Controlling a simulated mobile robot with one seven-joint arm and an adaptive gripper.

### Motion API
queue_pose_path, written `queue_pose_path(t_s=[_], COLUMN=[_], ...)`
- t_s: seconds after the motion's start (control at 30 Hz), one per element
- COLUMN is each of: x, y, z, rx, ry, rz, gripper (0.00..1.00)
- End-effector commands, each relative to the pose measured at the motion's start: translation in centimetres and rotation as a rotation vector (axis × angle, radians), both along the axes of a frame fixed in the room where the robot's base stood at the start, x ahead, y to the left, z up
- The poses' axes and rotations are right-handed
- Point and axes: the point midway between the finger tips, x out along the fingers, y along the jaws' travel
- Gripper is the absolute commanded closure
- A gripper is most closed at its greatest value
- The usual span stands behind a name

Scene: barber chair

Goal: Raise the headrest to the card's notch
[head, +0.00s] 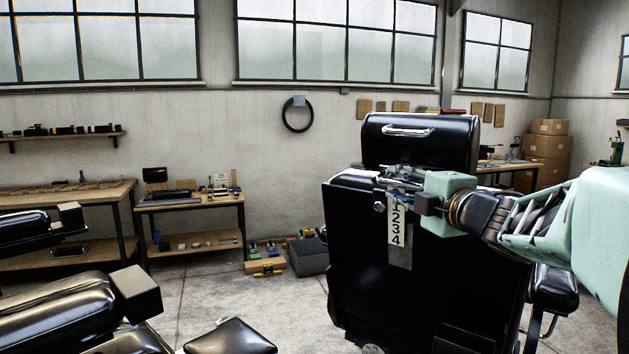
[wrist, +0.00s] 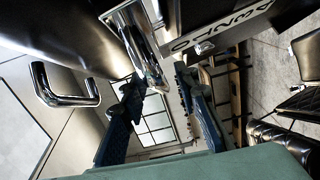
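The black headrest (head: 420,143) sits just above the black chair back (head: 450,270), with a chrome handle (head: 407,131) on its rear; the handle also shows in the wrist view (wrist: 66,88). The chrome headrest post (wrist: 146,48) shows in the wrist view. My gripper (head: 400,178) is at the gap under the headrest. Its fingers (wrist: 157,83) are apart, close to the post; contact cannot be told. A small white card (head: 221,181) stands on the bench, unreadable.
A workbench (head: 190,203) with small items stands behind to the left. A grey bin (head: 308,257) and small parts lie on the floor. Dark padded chair parts (head: 60,305) fill the lower left. Boxes (head: 547,145) are stacked at the back right. Open floor lies between.

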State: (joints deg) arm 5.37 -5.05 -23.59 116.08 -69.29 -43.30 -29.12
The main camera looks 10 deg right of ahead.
Motion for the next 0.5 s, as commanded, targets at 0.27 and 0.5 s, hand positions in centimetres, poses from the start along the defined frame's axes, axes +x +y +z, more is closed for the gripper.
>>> queue_pose_path(t_s=[0.27, 0.5], x=[-0.03, -0.02], y=[-0.03, -0.02], z=[0.00, 0.01], rx=[0.000, 0.000], ry=[0.000, 0.000], rz=[0.000, 0.000], gripper=[0.73, 1.00])
